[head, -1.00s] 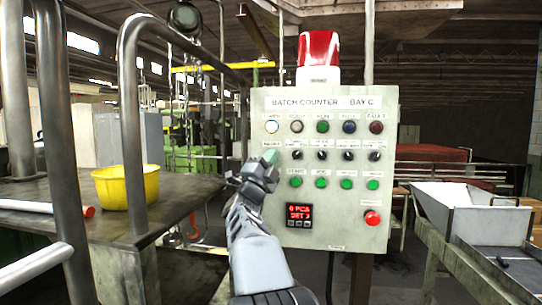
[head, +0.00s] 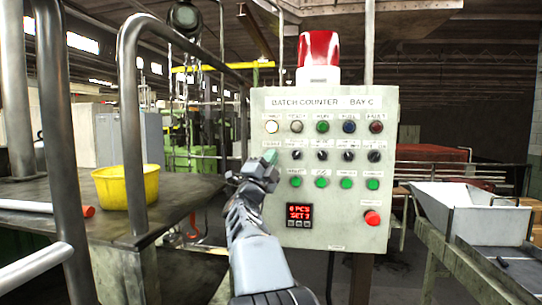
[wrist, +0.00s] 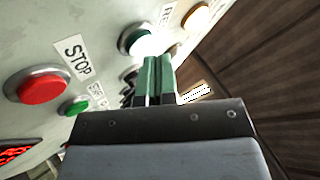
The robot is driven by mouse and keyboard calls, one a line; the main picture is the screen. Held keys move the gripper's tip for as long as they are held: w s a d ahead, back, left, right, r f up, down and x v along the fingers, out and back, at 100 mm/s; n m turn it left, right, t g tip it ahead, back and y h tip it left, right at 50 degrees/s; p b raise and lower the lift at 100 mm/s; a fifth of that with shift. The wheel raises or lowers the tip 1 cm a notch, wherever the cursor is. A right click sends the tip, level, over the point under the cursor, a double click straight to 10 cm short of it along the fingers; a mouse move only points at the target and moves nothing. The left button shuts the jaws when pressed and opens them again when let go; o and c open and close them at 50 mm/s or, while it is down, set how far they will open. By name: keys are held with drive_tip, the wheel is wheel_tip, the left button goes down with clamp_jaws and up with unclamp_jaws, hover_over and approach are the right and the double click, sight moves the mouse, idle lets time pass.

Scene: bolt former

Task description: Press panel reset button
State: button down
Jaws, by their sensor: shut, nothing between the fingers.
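The grey control panel (head: 335,236), titled "BATCH COUNTER BAY C", stands upright in the head view. It has a row of lamps, a row of black knobs and a row of green buttons (head: 322,182), with a red button (head: 372,218) low on the right. Contact is unclear.
A red counter display (head: 299,215) is below the green buttons. A red beacon (head: 319,50) tops the panel. A yellow tub (head: 126,187) sits on the bench at left, behind metal rails. A metal chute (head: 470,215) stands at right.

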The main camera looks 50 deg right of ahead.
drive_tip(key=shift+w+d, duration=0.1)
drive_tip(key=shift+d, duration=0.1)
idle(0.5)
drive_tip(key=shift+w+d, duration=0.15)
drive_tip(key=shift+a+f+b, duration=0.1)
drive_tip(key=shift+a+b, duration=0.15)
drive_tip(key=shift+b, duration=0.45)
drive_tip(key=shift+s+a, duration=0.1)
drive_tip(key=shift+s, duration=0.15)
drive_tip(key=shift+s+a+b, duration=0.5)
drive_tip(key=shift+a+b, duration=0.3)
drive_tip(key=shift+a, duration=0.05)
drive_tip(key=shift+s+a+b, duration=0.55)
drive_tip(key=shift+a+b, duration=0.25)
drive_tip(key=shift+a, duration=0.05)
drive_tip(key=shift+s+a+b, duration=0.5)
drive_tip(key=shift+a+b, duration=0.3)
drive_tip(key=shift+a, duration=0.05)
